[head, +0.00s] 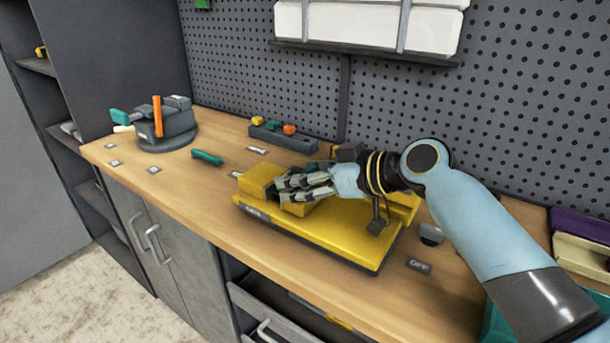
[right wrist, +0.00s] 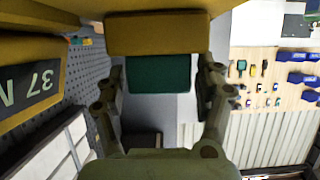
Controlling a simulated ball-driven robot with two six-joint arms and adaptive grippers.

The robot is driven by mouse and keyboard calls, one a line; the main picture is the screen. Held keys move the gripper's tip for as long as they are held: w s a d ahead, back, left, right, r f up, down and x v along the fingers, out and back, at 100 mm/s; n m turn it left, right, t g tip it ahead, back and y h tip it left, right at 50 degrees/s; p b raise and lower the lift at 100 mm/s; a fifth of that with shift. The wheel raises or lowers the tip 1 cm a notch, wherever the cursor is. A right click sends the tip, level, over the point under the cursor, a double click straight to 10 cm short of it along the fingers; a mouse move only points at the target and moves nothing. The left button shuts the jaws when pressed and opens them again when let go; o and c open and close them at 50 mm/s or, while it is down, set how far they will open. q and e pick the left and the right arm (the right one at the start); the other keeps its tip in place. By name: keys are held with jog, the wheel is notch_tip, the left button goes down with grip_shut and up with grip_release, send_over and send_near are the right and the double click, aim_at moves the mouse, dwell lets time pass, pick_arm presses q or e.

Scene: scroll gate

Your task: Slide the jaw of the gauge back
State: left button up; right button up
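The yellow gauge (head: 330,235) lies on the wooden workbench, with a raised yellow block (head: 258,181) at its left end. I cannot tell for sure which block is the sliding jaw. My right gripper (head: 288,190) is at the raised block, low over the gauge. In the right wrist view its two fingers (right wrist: 160,85) stand wide apart, with a yellow block (right wrist: 155,33) across their far ends and a dark green block seen between them. The fingertips are hidden there, so contact is unclear. My left gripper is not in view.
A grey vise (head: 165,125) with an orange handle stands at the back left. A teal tool (head: 207,157) and a dark holder (head: 283,135) lie behind the gauge. A pegboard wall (head: 260,60) rises behind the bench. The front left benchtop is mostly clear.

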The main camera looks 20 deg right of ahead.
jog(key=c, duration=0.4)
jog(key=shift+r, duration=0.1)
jog(key=c, duration=0.8)
jog(key=s+d, duration=0.2)
jog(key=s+d+b, duration=0.1)
jog(key=s+d, duration=0.1)
jog(key=s, duration=0.1)
jog(key=shift+s+d, duration=0.1)
jog(key=shift+s, duration=0.05)
